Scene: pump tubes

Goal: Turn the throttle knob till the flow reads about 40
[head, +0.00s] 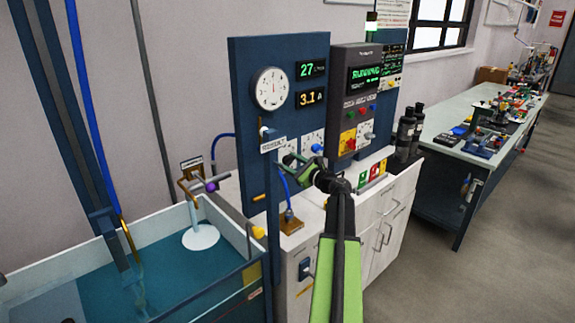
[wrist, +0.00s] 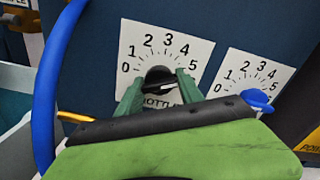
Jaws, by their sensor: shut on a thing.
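The throttle knob (wrist: 158,76) is a small dark knob on a white scale plate (wrist: 190,48) marked 0 to 5. My gripper (wrist: 158,88) has its green fingers on either side of the knob and is shut on it. The fingers cover part of the label below, and I cannot tell which number the knob points to. In the head view my gripper (head: 296,160) reaches the blue panel (head: 250,110) at the left dial. The green display (head: 311,69) reads 27, with a small unit beside it. The amber display (head: 312,97) reads 3.1.
A second scale with a blue knob (wrist: 256,98) sits close to the right. A blue hose (wrist: 55,85) runs down at the left. A round gauge (head: 270,89) is above. A water tank (head: 150,270) stands left and dark bottles (head: 406,135) right.

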